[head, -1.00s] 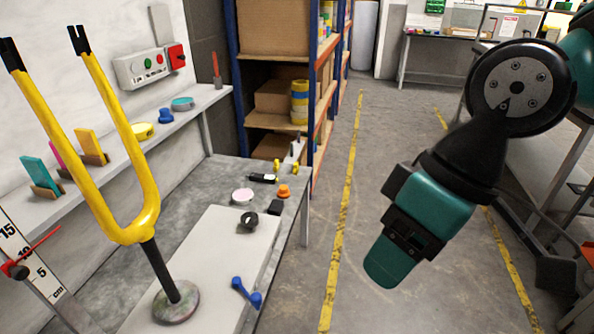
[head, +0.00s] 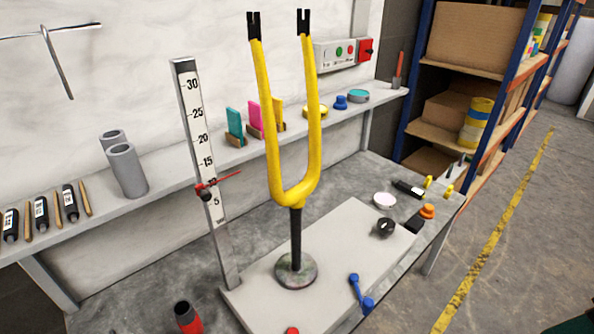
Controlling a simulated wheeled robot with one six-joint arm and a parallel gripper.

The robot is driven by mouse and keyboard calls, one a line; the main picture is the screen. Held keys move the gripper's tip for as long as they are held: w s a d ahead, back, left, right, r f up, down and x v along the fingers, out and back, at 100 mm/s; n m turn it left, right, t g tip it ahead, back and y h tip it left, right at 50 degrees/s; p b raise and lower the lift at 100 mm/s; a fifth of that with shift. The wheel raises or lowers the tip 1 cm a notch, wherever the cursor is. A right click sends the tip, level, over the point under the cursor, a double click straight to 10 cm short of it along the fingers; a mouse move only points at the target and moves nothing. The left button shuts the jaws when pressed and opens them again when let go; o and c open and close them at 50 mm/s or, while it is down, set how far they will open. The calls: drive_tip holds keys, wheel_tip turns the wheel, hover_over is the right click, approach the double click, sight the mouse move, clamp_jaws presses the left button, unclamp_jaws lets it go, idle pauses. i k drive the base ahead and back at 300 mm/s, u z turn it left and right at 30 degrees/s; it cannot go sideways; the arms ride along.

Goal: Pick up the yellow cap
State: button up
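A round, flat yellow piece (head: 315,111) lies on the wall shelf, partly behind the yellow fork's right leg. I cannot tell for certain which of these is the yellow cap. My gripper is not in view; only a teal bit of my arm shows in the bottom right corner.
A yellow fork (head: 265,110) stands upright on a white board (head: 345,225). A tall scale (head: 193,120) with a red pointer is left of it. An orange piece (head: 427,211), black ring (head: 385,228) and blue part (head: 361,292) lie nearby. Floor on the right is clear.

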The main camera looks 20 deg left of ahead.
sight(447, 194)
drive_tip(key=z, duration=0.7)
drive_tip(key=i, duration=1.45)
drive_tip(key=u, duration=0.75)
drive_tip(key=i, duration=0.75)
drive_tip(key=u, duration=0.9)
